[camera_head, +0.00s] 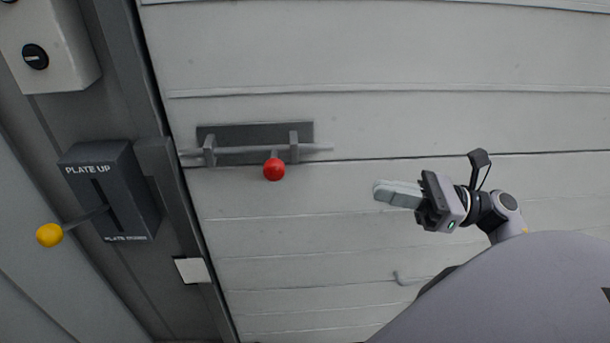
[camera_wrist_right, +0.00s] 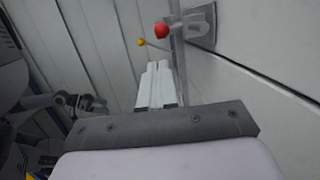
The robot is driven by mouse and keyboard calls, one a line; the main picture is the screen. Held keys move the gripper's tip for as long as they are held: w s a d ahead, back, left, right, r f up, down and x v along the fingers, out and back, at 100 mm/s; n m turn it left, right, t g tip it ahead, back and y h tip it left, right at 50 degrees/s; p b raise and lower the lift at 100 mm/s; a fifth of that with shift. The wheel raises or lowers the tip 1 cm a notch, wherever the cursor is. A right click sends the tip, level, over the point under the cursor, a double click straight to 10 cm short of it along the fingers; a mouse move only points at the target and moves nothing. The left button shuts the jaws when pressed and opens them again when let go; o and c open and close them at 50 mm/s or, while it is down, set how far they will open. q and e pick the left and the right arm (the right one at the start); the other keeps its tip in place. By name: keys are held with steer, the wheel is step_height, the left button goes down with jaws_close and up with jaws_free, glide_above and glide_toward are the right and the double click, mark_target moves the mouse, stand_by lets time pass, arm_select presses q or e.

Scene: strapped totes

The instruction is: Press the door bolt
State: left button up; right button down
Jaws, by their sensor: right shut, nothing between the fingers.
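The door bolt (camera_head: 313,149) is a grey rod on a dark plate on the pale panelled door, with a red ball knob (camera_head: 274,169) hanging below its middle. In the head view my right gripper (camera_head: 378,191) is shut and empty, to the right of the knob and slightly lower, apart from it. In the right wrist view the shut fingers (camera_wrist_right: 158,66) point towards the red knob (camera_wrist_right: 162,31), which shows just beyond their tips. The bolt plate (camera_wrist_right: 205,22) is beside it there. My left gripper does not show in the head view.
Left of the door a dark lever box (camera_head: 107,190) marked "PLATE UP" carries a lever with a yellow knob (camera_head: 49,235). A pale box with a black knob (camera_head: 35,57) is above it. The door face between gripper and bolt is clear.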

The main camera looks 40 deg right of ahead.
steer(key=p, duration=0.4)
glide_toward(269, 178)
steer(key=w+a+r, duration=0.2)
steer(key=w, duration=0.1)
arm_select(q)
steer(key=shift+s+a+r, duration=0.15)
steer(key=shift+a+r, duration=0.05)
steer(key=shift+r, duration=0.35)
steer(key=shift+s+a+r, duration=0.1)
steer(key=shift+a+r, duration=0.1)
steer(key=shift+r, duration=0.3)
arm_select(e)
steer(key=shift+w+a+f, duration=0.2)
steer(key=shift+w+a, duration=0.15)
steer(key=shift+a, duration=0.1)
steer(key=x, duration=0.1)
steer(key=b+x, duration=0.1)
steer(key=x, duration=0.2)
steer(key=shift+a+f, duration=0.4)
steer(key=shift+a, duration=0.05)
steer(key=shift+w+a, duration=0.15)
steer(key=shift+a, duration=0.15)
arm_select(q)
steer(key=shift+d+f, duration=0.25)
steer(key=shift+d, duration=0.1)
